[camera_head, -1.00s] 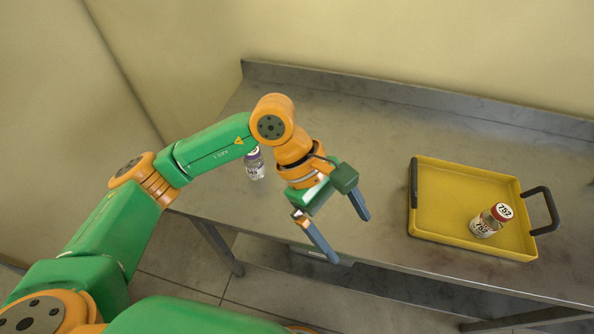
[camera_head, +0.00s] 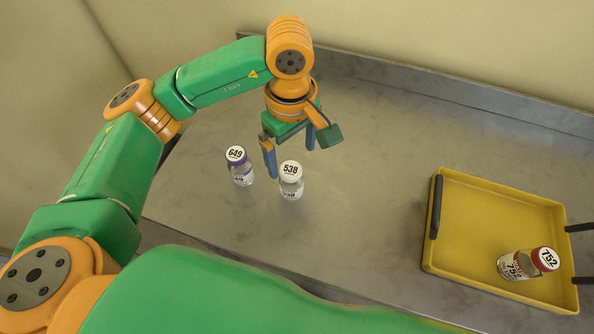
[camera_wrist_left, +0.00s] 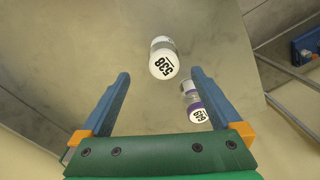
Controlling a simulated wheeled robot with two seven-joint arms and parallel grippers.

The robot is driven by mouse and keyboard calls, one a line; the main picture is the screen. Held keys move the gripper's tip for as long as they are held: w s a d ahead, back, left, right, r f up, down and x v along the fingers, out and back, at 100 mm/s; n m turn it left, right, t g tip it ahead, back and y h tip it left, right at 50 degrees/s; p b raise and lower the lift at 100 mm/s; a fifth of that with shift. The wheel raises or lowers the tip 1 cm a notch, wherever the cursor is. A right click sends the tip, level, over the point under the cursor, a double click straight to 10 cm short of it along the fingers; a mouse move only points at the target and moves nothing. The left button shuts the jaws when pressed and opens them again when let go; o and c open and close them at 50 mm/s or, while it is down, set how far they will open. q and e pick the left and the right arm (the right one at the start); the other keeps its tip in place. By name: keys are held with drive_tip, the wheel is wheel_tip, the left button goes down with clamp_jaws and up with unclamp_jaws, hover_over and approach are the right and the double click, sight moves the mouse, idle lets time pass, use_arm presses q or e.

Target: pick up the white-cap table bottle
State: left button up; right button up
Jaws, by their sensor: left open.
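The white-cap bottle (camera_head: 291,180), marked 538, stands upright on the metal table. My left gripper (camera_head: 290,155) is open and empty, just behind the bottle in the head view. In the left wrist view the white-cap bottle (camera_wrist_left: 164,60) shows ahead of the gap between the two fingers (camera_wrist_left: 160,85), apart from both. A purple-cap bottle (camera_head: 239,166), marked 649, stands close to its left. The purple-cap bottle also shows in the left wrist view (camera_wrist_left: 196,105), by the right finger. My right gripper is not in view.
A yellow tray (camera_head: 447,255) with dark handles sits at the right of the table. A red-cap bottle (camera_head: 525,263), marked 752, is in it, tilted in the picture. The tabletop between the white-cap bottle and tray is clear. A raised edge (camera_head: 440,90) runs along the wall.

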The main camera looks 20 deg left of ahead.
sight(292, 169)
use_arm(q)
drive_tip(key=f+b, duration=0.2)
drive_tip(key=f, duration=0.1)
drive_tip(key=f+b, duration=0.2)
drive_tip(key=shift+s, duration=0.25)
drive_tip(key=shift+f, duration=0.25)
drive_tip(key=f+p, duration=0.2)
drive_tip(key=f, duration=0.1)
drive_tip(key=f+p, duration=0.1)
drive_tip(key=f, duration=0.1)
drive_tip(key=shift+a+f, duration=0.25)
drive_tip(key=shift+f, duration=0.5)
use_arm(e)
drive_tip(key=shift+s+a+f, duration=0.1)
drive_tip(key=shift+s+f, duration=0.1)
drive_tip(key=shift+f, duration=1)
use_arm(q)
drive_tip(key=c, duration=1.5)
